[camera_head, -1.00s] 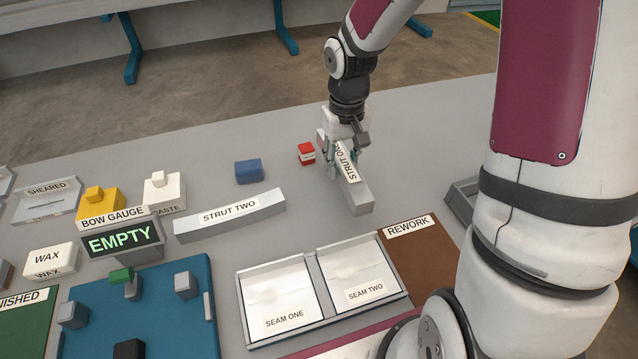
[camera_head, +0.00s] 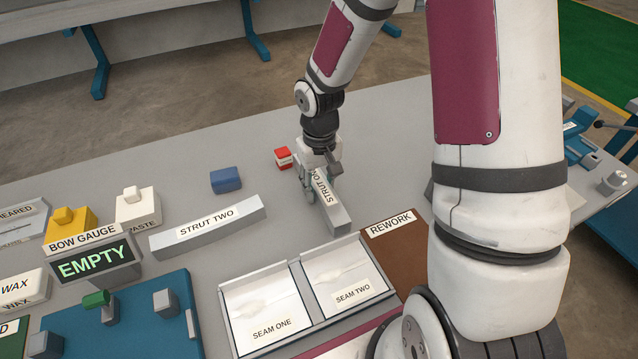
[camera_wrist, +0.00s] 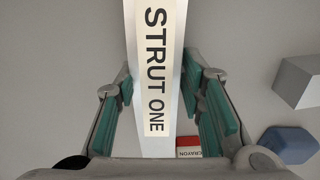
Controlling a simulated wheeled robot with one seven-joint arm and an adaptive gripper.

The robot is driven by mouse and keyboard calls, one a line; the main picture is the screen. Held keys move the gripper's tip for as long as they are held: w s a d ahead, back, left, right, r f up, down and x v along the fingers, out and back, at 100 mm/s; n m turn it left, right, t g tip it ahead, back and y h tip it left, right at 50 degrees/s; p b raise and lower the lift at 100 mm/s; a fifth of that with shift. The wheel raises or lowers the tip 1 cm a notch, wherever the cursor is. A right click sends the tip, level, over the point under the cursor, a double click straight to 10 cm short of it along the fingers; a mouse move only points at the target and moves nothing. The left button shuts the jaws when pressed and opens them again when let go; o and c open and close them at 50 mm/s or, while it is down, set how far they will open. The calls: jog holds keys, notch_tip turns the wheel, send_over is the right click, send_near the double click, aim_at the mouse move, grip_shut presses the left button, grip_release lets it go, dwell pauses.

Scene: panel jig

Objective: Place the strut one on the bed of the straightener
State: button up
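Strut one (camera_head: 335,215) is a long pale grey bar with a "STRUT ONE" label. It lies on the grey table; the wrist view (camera_wrist: 155,70) shows it running up the picture between my fingers. My gripper (camera_head: 320,190) points down over its far part. In the wrist view the teal finger pads stand either side of the strut, with a gap visible on each side. No label naming the straightener is readable. A blue machine with a lever (camera_head: 590,150) stands at the right, partly cut off by the picture edge.
Strut two (camera_head: 240,219) lies to the left. A blue block (camera_head: 226,180) and red crayon block (camera_head: 283,157) are near my gripper. The seam tray (camera_head: 258,346), brown rework mat (camera_head: 409,252), bow gauge display (camera_head: 95,262) and blue clamp fixture (camera_head: 150,335) are nearer.

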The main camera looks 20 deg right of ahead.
jog(key=shift+o, duration=1.1)
